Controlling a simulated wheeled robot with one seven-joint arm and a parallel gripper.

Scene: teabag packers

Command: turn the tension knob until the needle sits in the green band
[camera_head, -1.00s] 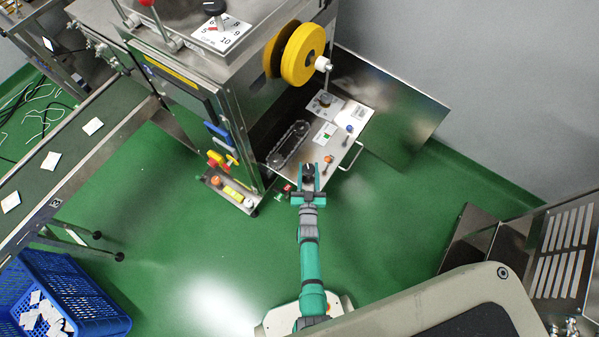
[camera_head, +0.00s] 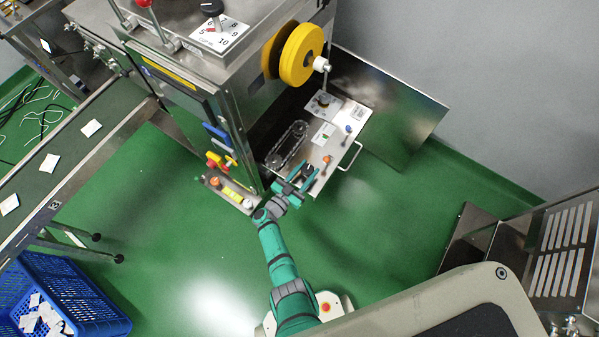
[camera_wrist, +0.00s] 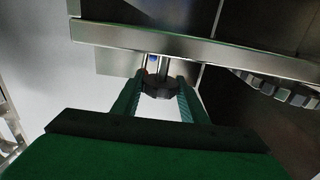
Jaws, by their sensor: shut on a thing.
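My gripper (camera_head: 299,181) is at the near edge of the machine's steel panel (camera_head: 336,157), with its teal fingers pointing up and to the right. In the wrist view my gripper (camera_wrist: 160,95) is shut on a dark ribbed knob (camera_wrist: 159,87), one finger on each side. The knob sits on a short shaft below a steel edge. In the head view the fingers mostly hide the knob. A white card with a dark round dial (camera_head: 323,104) and a smaller card with a green patch (camera_head: 324,134) lie on the panel. The needle is too small to read.
An orange knob (camera_head: 327,158) and a blue-topped pin (camera_head: 348,129) stand on the panel close to my gripper. A chain loop (camera_head: 287,146) lies to the left, and a handle (camera_head: 351,157) projects at the right. A button box (camera_head: 232,193) is left of my arm.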

